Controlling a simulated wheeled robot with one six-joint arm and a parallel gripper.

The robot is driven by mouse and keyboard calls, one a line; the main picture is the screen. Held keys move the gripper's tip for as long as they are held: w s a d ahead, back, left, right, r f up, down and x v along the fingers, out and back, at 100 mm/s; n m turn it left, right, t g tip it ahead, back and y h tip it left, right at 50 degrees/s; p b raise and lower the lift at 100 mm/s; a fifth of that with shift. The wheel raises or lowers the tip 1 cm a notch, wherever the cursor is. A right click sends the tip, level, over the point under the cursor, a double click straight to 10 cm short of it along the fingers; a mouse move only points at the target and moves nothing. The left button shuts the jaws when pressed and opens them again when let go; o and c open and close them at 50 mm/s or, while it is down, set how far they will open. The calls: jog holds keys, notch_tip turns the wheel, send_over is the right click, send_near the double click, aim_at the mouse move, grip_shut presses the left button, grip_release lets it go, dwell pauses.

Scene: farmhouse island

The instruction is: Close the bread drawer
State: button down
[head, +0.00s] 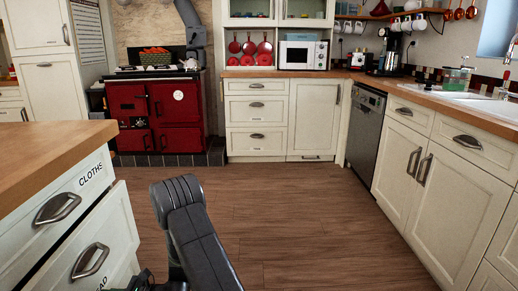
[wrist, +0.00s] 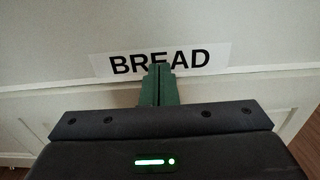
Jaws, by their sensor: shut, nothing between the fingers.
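The bread drawer (head: 119,225) is the cream front below the cloths drawer on the island at the left of the head view. It has a metal cup handle (head: 90,261), and its front seems to stand slightly proud of the front above; how far I cannot tell. Its BREAD label (wrist: 190,59) fills the upper middle of the wrist view. My gripper (wrist: 159,68) is shut and empty, its green fingertips in front of the label's middle. Whether they touch the front I cannot tell. In the head view the fingertips are mostly hidden at the bottom edge.
The cloths drawer (head: 68,203) sits above, under the island's wooden worktop (head: 50,150). The wooden floor (head: 310,220) is clear to the right. A red stove (head: 160,112), cream cabinets (head: 255,115) and a dishwasher (head: 365,130) stand farther off.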

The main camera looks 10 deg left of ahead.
jog(key=shift+a, duration=0.25)
jog(key=shift+s+a, duration=0.1)
jog(key=shift+a, duration=0.05)
jog(key=shift+b+x, duration=0.45)
jog(key=shift+x, duration=0.85)
jog(key=v, duration=0.9)
jog(key=x, duration=0.9)
jog(key=shift+d, duration=0.25)
